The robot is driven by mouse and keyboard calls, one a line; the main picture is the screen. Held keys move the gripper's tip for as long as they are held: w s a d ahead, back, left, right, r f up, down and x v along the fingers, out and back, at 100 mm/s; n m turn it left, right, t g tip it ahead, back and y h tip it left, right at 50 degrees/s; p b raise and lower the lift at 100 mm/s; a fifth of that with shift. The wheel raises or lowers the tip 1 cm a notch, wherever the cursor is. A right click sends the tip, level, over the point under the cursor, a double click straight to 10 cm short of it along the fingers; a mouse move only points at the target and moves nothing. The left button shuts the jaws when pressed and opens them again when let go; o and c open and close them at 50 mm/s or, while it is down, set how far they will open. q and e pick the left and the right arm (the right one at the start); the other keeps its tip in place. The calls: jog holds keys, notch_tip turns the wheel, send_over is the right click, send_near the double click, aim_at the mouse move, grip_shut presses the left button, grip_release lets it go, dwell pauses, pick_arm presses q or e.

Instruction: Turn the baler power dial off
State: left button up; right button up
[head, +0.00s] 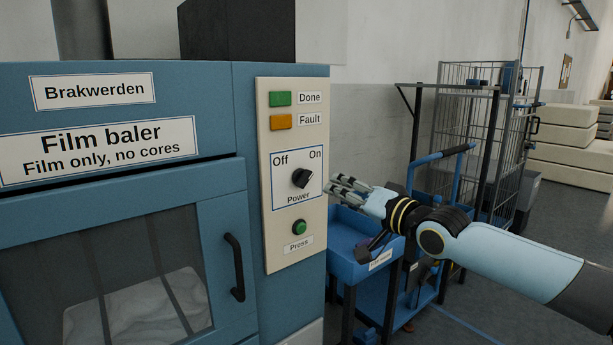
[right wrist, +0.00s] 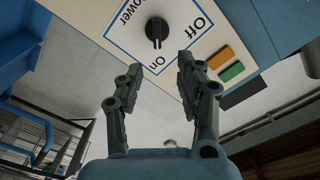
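The black power dial (head: 301,178) sits on a white plate marked Off on the left and On on the right, on the film baler's cream control panel (head: 290,240). Its pointer appears turned toward On. The dial also shows in the right wrist view (right wrist: 157,30), beyond the fingertips. My right gripper (head: 342,185) is just to the right of the panel, its fingers pointing at the dial, apart from it. In the right wrist view my right gripper (right wrist: 160,65) is open and empty, with the dial ahead of the gap. My left gripper is not in view.
A green Done lamp (head: 280,99), an orange Fault lamp (head: 281,121) and a green Press button (head: 299,227) share the panel. The baler door has a black handle (head: 235,267). A blue trolley (head: 378,268) and a wire cage (head: 470,120) stand to the right.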

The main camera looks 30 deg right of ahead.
aim_at(308, 180)
jog(key=w+b, duration=0.2)
jog(key=w, duration=0.1)
jog(key=w+b, duration=0.2)
jog(key=w, duration=0.1)
jog(key=w+f+b, duration=0.1)
jog(key=w+b, duration=0.2)
jog(key=shift+w+a, duration=0.2)
jog(key=shift+a, duration=0.1)
jog(key=shift+w+r+b, duration=0.15)
jog(key=shift+w+b, duration=0.15)
jog(key=shift+w, duration=0.25)
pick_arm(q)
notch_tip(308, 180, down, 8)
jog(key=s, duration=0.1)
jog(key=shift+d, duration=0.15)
pick_arm(e)
jog(key=shift+r, duration=0.1)
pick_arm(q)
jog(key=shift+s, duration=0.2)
pick_arm(e)
grip_shut()
